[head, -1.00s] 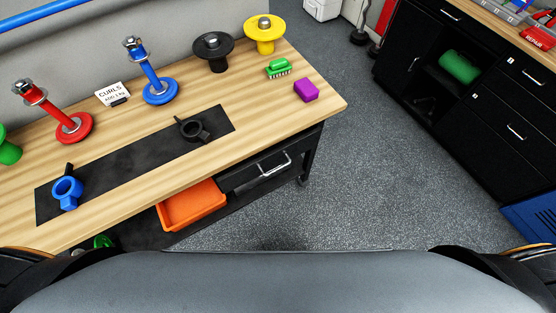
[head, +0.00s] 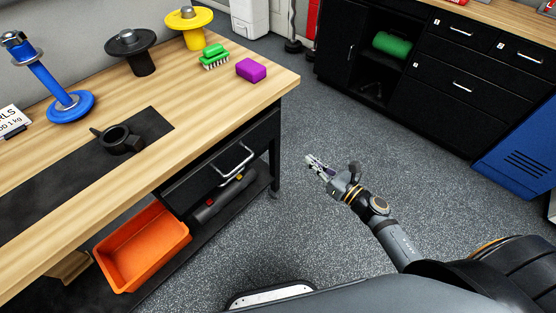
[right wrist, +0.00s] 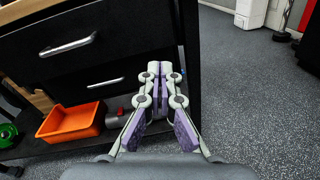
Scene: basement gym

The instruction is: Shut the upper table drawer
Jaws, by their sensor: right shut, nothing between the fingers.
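The table (head: 215,122) has a black upper drawer (head: 262,139) with a silver bar handle (head: 236,163). In the right wrist view the upper drawer (right wrist: 135,28) seems to stand out somewhat over a lower black drawer (right wrist: 75,88); the exact gap is hard to tell. My right gripper (head: 311,160) is shut and empty. It is above the floor, right of the drawer front and apart from the handle. In the right wrist view its fingertips (right wrist: 161,72) appear in front of the right end of the drawers. My left gripper is out of view.
An orange bin (head: 143,247) sits under the table on a low shelf. A green brush (head: 214,57) and purple block (head: 251,70) lie near the tabletop's right corner. Black cabinets (head: 420,105) and a blue panel (head: 518,155) stand at right. Floor between is clear.

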